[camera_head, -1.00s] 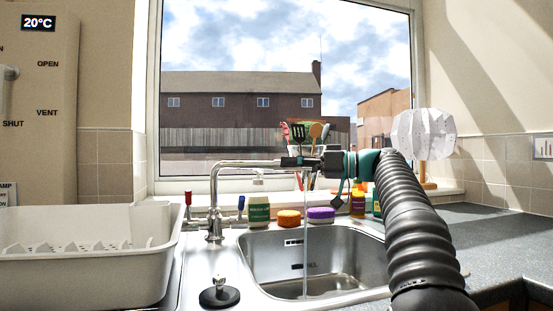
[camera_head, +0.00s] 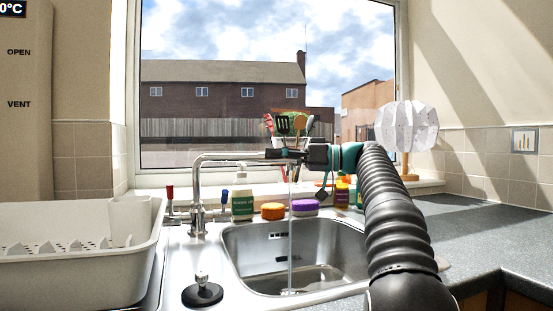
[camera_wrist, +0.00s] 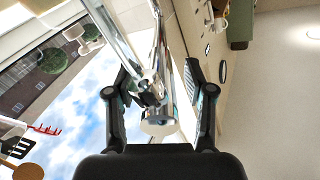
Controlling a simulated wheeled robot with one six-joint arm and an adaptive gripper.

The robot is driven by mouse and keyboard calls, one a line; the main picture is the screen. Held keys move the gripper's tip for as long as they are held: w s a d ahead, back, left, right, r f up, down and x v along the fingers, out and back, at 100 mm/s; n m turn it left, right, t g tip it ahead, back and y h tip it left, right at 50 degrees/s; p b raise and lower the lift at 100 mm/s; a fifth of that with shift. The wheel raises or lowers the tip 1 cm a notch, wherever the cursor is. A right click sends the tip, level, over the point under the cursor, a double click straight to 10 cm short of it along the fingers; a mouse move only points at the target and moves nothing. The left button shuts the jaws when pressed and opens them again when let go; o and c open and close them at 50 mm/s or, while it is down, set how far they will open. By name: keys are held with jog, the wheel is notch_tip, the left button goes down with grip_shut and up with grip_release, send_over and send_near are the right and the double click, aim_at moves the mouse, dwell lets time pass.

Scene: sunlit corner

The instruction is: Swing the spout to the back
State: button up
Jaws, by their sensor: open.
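The chrome tap stands behind the sink, and its spout (camera_head: 235,156) rises from the base and reaches right over the basin. Water (camera_head: 290,225) runs from its far end into the sink (camera_head: 270,236). My gripper (camera_head: 285,154) is at the spout's outer end in the head view. In the wrist view the open fingers of my gripper (camera_wrist: 160,85) stand on either side of the chrome spout (camera_wrist: 118,38). I cannot tell whether either finger touches it.
A white dish rack (camera_head: 75,270) stands left of the sink. A sink plug (camera_head: 202,294) lies at the front. A green-labelled bottle (camera_head: 243,205), an orange sponge (camera_head: 272,211) and a purple sponge (camera_head: 304,207) line the back edge. Utensils (camera_head: 287,127) stand behind my gripper.

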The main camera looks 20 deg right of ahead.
jog(key=shift+d, duration=0.1)
jog(key=v, duration=1.1)
jog(key=shift+s+d, duration=0.2)
jog(key=shift+d, duration=0.15)
